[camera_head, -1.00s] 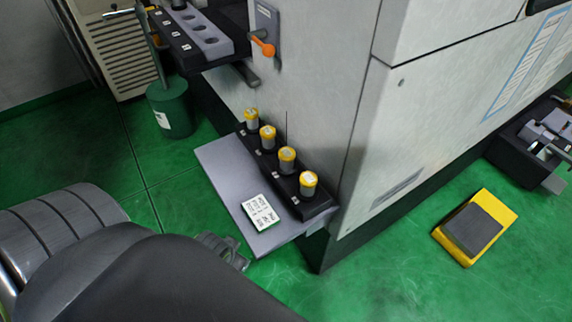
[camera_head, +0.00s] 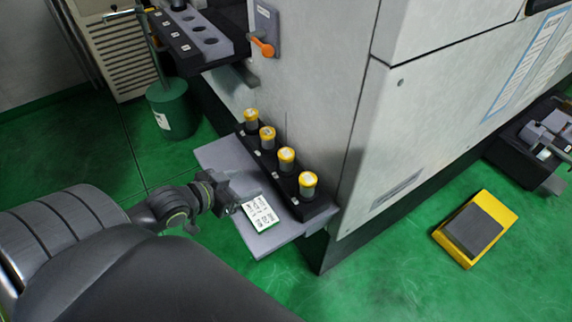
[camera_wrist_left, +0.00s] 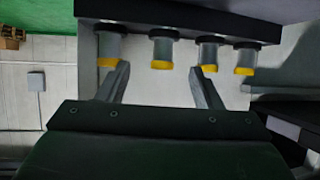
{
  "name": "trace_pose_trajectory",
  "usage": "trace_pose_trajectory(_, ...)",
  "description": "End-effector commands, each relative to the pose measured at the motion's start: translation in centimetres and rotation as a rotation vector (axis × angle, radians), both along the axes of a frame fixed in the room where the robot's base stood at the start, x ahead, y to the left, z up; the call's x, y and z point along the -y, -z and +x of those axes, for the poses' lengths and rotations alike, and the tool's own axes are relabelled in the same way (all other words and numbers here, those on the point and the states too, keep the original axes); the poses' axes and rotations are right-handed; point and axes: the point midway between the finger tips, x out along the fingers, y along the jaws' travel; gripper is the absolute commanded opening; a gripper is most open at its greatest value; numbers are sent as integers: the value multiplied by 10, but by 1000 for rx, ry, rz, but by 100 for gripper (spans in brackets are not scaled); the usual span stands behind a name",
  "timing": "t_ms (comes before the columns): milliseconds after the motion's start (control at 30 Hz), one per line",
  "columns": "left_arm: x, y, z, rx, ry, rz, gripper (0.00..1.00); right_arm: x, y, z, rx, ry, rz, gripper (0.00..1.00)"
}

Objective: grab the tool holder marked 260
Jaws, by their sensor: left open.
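Several tool holders, grey cylinders with yellow tops, stand in a row in a black rack (camera_head: 266,168) on a grey shelf (camera_head: 226,154). They include the nearest holder (camera_head: 307,185), two middle ones (camera_head: 286,160) (camera_head: 267,138) and the farthest (camera_head: 251,120). Their markings are too small to read, so I cannot tell which is 260. My left gripper (camera_head: 226,190) is open and empty, left of the rack near a white card (camera_head: 260,213). In the left wrist view, the holders appear upside down, and one holder (camera_wrist_left: 163,48) appears beyond the gap between the open fingers (camera_wrist_left: 160,72).
The machine's wall (camera_head: 330,90) rises right behind the rack. An orange-handled lever (camera_head: 263,47) and a grey holed rack (camera_head: 200,35) are above. A green canister (camera_head: 172,108) stands at the back left. A yellow pedal (camera_head: 475,228) lies on the floor at right.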

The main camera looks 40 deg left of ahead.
Motion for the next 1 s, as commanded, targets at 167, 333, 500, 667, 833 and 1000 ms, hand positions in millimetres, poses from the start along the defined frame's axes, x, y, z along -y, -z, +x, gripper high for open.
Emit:
trace_pose_trajectory(167,-7,-13,10,65,17,-32,60,-4,1,1,1,1,5,36)
trace_pose_trajectory(333,-4,-7,27,78,17,-40,60,-6,7,1,2,2,7,36)
trace_pose_trajectory(500,3,3,53,77,17,-42,60,-6,10,1,2,2,7,36)
trace_pose_trajectory(667,9,13,80,76,18,-43,60,-6,10,1,2,2,7,36)
trace_pose_trajectory(833,15,24,106,74,17,-41,60,-5,8,1,2,2,7,36)
trace_pose_trajectory(1000,18,31,119,73,19,-37,60,-4,7,1,1,1,4,36)
